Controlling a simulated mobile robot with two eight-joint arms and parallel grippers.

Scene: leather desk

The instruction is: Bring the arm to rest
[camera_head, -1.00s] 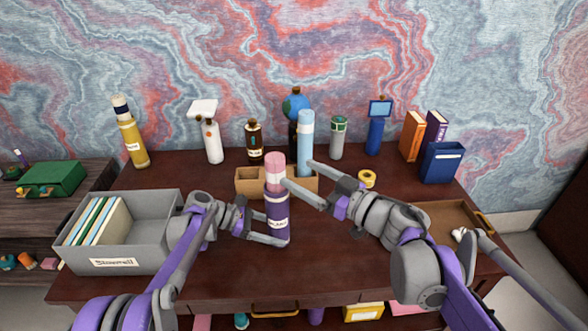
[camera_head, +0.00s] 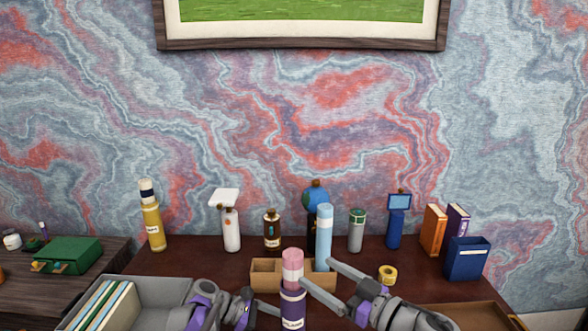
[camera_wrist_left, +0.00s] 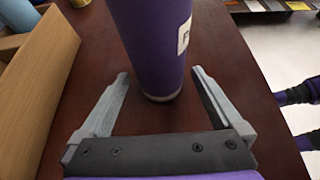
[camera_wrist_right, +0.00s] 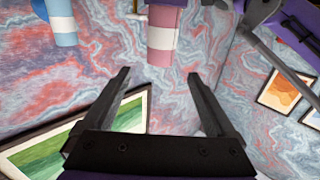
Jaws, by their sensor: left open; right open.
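My right gripper (camera_head: 318,275) is open and empty in the head view, its fingers spread near a purple bottle (camera_head: 292,311) with a pink top (camera_head: 292,262). The right wrist view shows its spread fingers (camera_wrist_right: 158,75), with the pink top (camera_wrist_right: 162,35) beyond them. My left gripper (camera_wrist_left: 160,75) is open in the left wrist view; the purple bottle (camera_wrist_left: 150,35) stands upright at its fingertips, and I see no grip on it.
A light blue cylinder (camera_head: 324,232) stands at the tan divided box (camera_head: 265,273). Several bottles line the back. Yellow tape (camera_head: 387,274), a navy box (camera_head: 467,259) and books (camera_head: 433,230) are right. A grey file bin (camera_head: 165,290) is left, a brown tray (camera_head: 470,314) lower right.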

